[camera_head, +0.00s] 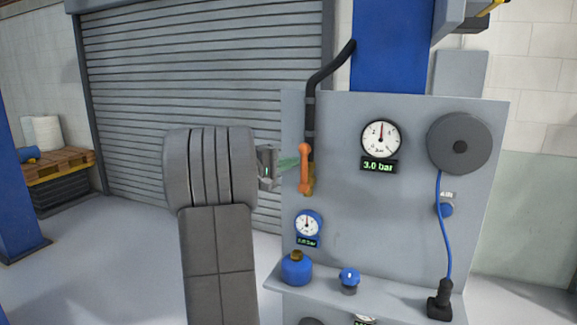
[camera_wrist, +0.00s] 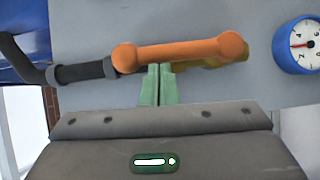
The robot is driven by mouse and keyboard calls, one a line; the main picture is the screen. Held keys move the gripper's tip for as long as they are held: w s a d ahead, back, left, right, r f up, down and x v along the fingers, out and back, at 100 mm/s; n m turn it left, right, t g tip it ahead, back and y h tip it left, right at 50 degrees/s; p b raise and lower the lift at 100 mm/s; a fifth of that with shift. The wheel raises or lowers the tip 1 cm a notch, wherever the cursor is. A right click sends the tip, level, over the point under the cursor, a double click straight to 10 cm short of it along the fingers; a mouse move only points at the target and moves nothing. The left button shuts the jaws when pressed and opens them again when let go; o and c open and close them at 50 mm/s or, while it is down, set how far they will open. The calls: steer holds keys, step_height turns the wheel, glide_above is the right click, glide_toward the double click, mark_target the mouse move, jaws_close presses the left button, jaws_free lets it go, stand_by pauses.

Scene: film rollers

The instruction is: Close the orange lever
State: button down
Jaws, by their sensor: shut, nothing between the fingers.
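The orange lever (camera_head: 303,170) hangs upright on the grey panel, below a black pipe (camera_head: 311,115), in line with it. In the wrist view the lever (camera_wrist: 180,51) lies across the picture, with a brass valve body (camera_wrist: 222,63) partly behind it. My gripper (camera_head: 295,162) is at the lever's left side in the head view. Its green fingers (camera_wrist: 159,68) are shut together with nothing between them. Their tips reach the lever's edge near its pipe-side end; I cannot tell whether they touch. The arm hides nothing of the lever in the head view.
A gauge (camera_head: 381,139) reading 3.0 bar and a dark hose reel (camera_head: 459,144) are right of the lever. Below it are a small blue gauge (camera_head: 308,225) and a shelf (camera_head: 390,302) with a blue canister (camera_head: 297,268). Left is a grey shutter (camera_head: 200,75) with open floor before it.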

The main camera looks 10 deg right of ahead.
steer(key=shift+s+d+m+b, duration=0.2)
steer(key=shift+m+b, duration=0.1)
steer(key=shift+b, duration=0.1)
steer(key=s+d+f+m+t+y+b, duration=0.2)
steer(key=s+d+f+m+y+b, duration=0.2)
steer(key=s+d+m+y+b, duration=0.2)
steer(key=d+m+y+b, duration=0.2)
steer(key=m+y+b, duration=0.1)
steer(key=shift+d+f+m+y, duration=0.3)
steer(key=shift+d+m, duration=0.1)
stand_by(0.5)
steer(key=shift+f, duration=0.15)
stand_by(0.5)
